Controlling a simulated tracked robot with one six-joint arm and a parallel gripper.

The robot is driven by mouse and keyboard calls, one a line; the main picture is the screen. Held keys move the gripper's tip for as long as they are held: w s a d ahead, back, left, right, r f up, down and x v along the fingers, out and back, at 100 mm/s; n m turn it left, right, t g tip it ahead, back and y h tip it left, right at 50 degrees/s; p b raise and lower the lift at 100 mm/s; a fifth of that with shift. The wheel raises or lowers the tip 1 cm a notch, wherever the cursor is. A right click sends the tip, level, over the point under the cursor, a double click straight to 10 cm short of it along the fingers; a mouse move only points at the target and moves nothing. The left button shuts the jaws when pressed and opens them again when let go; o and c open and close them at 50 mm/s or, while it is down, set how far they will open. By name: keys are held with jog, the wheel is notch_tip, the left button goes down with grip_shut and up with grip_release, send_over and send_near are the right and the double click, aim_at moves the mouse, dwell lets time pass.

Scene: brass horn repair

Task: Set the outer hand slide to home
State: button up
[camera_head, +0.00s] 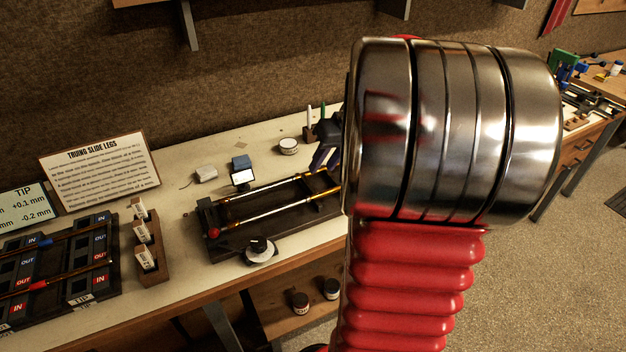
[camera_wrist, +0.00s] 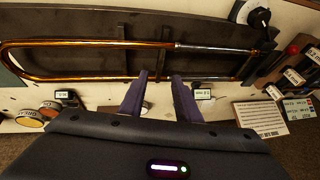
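The outer hand slide (camera_wrist: 90,45) is a long U of brass tube with its bow at the left in the wrist view. It lies over a dark fixture (camera_wrist: 200,15), and silvery tubes run on from its right end. In the head view its tubes (camera_head: 272,214) show on the fixture (camera_head: 225,250), but my arm hides the right end. My gripper (camera_wrist: 160,75) is open, its two purple fingers apart, with the tips close to the nearer tube. I cannot tell if they touch it. The gripper shows only partly in the head view (camera_head: 328,150), behind my arm.
A dial with a black knob (camera_head: 260,250) stands at the fixture's front, near a red knob (camera_head: 214,233). A small lit display (camera_head: 243,178) stands behind. A slotted rack (camera_head: 82,270) marked IN and OUT, tag blocks (camera_head: 150,255) and a sign (camera_head: 98,170) are at the left.

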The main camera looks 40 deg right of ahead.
aim_at(311, 184)
jog(key=x, duration=0.8)
jog(key=shift+f, duration=0.25)
jog(key=shift+c, duration=0.6)
grip_shut()
